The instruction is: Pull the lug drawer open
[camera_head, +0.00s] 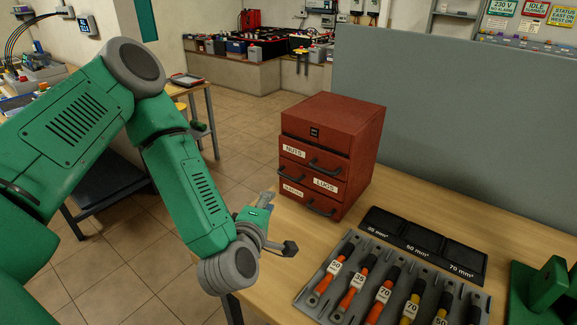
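A red-brown drawer cabinet (362,130) stands on the wooden table. Several dark bar handles stick out of the front, and the drawers look shut. The lug drawer (344,187) is in the lower part of the front. My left gripper (279,222) is open and empty, in front of and below the cabinet's left side, near the table edge. It is apart from the handles. My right gripper is not in view.
A green fixture (545,289) is at the right edge. A grey panel (450,110) stands behind.

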